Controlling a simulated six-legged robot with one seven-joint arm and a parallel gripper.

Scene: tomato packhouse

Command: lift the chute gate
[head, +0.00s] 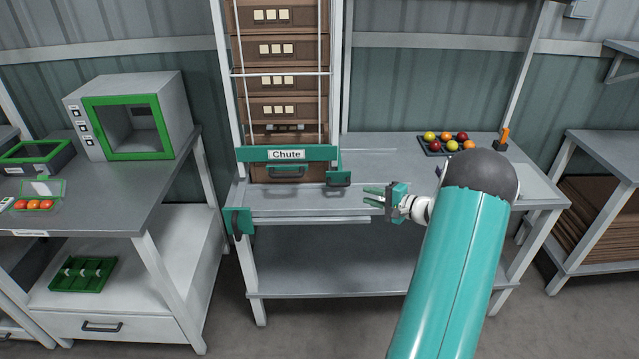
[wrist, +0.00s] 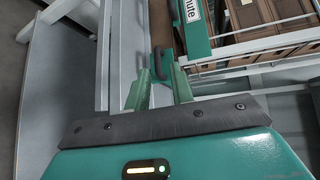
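The chute (head: 279,110) is a tall frame with brown crates stacked in it, standing on the grey bench. A teal bar labelled "Chute" (head: 258,154) crosses its lower front; part of it shows in the wrist view (wrist: 194,35). A teal tab with a dark handle (head: 338,180) is at the bar's right end, low over the bench. In the wrist view the dark handle (wrist: 158,62) appears just beyond my fingertips, between them. My gripper (head: 368,196) is open and empty, right of the handle and pointing left at it. Its two fingers (wrist: 160,80) are apart. I cannot tell whether they touch the handle.
A second teal piece with a dark handle (head: 239,222) is at the bench's front left. A dark tray of tomatoes (head: 424,150) and an orange-topped item (head: 503,138) are on the bench's right. A green-framed box machine (head: 172,84) stands on the left table.

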